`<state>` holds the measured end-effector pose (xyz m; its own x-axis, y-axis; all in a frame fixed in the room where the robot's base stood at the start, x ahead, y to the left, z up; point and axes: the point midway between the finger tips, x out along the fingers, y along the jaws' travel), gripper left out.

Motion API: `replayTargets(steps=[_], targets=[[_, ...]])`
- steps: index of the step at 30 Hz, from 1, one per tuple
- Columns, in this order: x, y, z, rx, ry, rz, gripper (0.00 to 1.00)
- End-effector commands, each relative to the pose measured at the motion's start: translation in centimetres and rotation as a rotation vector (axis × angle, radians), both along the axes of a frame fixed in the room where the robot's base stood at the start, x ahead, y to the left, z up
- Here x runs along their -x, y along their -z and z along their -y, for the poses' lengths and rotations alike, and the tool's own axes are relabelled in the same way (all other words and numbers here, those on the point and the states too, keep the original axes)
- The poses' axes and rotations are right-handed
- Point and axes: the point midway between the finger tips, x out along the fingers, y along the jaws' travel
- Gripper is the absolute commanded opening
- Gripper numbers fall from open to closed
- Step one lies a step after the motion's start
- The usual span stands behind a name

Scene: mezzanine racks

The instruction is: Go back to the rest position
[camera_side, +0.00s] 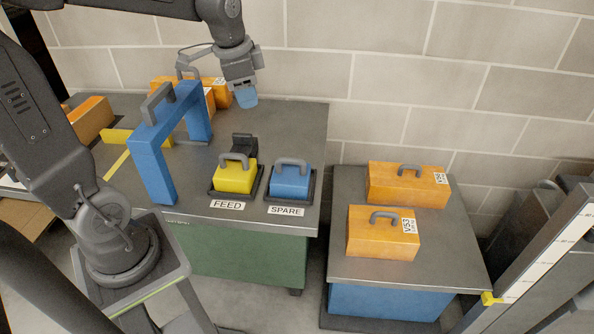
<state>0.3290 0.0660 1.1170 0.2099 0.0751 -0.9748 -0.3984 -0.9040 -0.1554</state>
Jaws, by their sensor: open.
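My gripper (247,99) hangs from my arm at the upper middle, above the back part of the grey table (300,130). Its blue tips point down and it carries nothing that I can see; the gap between the tips is hard to make out. A yellow case (235,178) with a grey handle sits in the holder above the FEED label. A blue case (290,182) with a grey handle sits in the holder above the SPARE label. Both are apart from my gripper, in front of it and lower.
A blue arch (151,168) with a grey handle on top stands left of the cases. Orange cases (92,118) are at the table's back and left. Two more, one in front (382,236) and one behind (408,186), sit on the right table. A block wall (400,60) stands behind.

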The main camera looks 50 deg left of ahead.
Motion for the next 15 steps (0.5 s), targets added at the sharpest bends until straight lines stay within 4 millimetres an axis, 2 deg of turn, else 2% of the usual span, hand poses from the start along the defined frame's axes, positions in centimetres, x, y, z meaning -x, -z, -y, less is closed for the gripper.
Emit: replayTargets(steps=[1,6,10,15], targets=[[1.5,-0.8,2.2,0.008,-0.035,0.044,0.45],[6.6,-1.6,7.5,0.077,-0.193,0.169,0.45],[9.9,-1.3,9.9,0.146,-0.290,0.239,0.45],[12.1,-0.7,11.3,0.206,-0.365,0.285,0.45]])
